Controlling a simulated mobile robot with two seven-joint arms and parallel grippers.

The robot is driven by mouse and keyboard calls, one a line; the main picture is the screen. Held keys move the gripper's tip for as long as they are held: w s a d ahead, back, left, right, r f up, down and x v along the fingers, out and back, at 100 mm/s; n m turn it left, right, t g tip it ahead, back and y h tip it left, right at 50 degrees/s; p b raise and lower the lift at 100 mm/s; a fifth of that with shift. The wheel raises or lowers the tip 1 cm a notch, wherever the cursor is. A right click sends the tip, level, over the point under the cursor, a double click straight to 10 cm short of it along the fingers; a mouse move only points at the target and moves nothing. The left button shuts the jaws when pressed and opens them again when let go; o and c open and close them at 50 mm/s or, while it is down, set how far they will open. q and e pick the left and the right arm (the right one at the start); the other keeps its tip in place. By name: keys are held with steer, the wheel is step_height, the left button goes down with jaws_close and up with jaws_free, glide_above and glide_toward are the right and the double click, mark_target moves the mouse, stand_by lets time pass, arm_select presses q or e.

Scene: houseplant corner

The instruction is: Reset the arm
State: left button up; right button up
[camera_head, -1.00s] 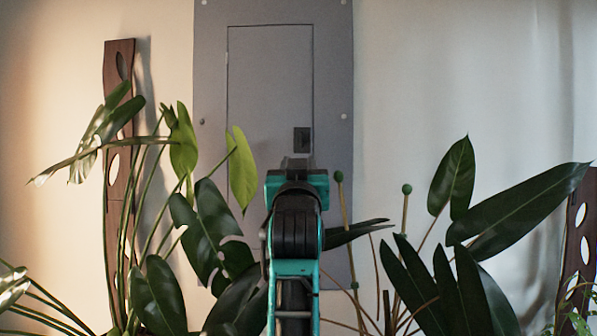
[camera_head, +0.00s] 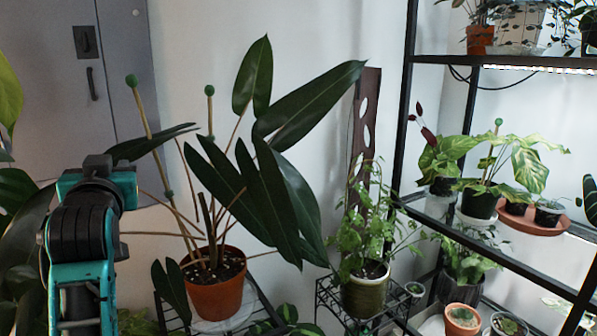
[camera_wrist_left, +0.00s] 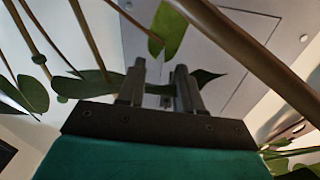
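My left arm stands upright at the left of the head view, teal and black. Leaves and stems show around and behind the fingers there, and a thick brown stem or pole (camera_wrist_left: 255,55) crosses close to the camera at the upper right. My right gripper is in neither view.
A large dark-leaved plant in a terracotta pot (camera_head: 213,298) stands close right of the arm. Further right are a green trailing plant (camera_head: 368,230) and a black shelf rack (camera_head: 402,150) with several potted plants. Large leaves (camera_head: 14,195) lie left of the arm.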

arm_select(q)
steer(key=s+d+f+m+g+h, duration=0.1)
steer(key=s+d+f+g+h, duration=0.15)
steer(key=f, duration=0.65)
steer(key=s+d+f+m+g+h, duration=0.15)
steer(key=s+f, duration=0.25)
steer(key=f, duration=0.5)
steer(key=s+d+f+m+g+h, duration=0.2)
steer(key=s+d+f+g, duration=0.25)
steer(key=s+f, duration=0.7)
steer(key=s+d+f+m+g+h, duration=0.1)
steer(key=s+d+f+g+h, duration=0.15)
steer(key=s+f+g, duration=0.8)
steer(key=shift+w+d+f+m+t+h+p, duration=0.2)
steer(key=shift+w+d+t+p, duration=0.5)
steer(key=shift+t, duration=1.45)
steer(key=shift+w+d+m+t+h+p, duration=0.1)
steer(key=shift+w+d+t+h+p, duration=0.25)
steer(key=shift+w+t+p, duration=1.15)
steer(key=shift+d+f+m+t+h+p, duration=0.15)
steer(key=shift+d+t+p, duration=0.35)
steer(key=shift+t, duration=2.25)
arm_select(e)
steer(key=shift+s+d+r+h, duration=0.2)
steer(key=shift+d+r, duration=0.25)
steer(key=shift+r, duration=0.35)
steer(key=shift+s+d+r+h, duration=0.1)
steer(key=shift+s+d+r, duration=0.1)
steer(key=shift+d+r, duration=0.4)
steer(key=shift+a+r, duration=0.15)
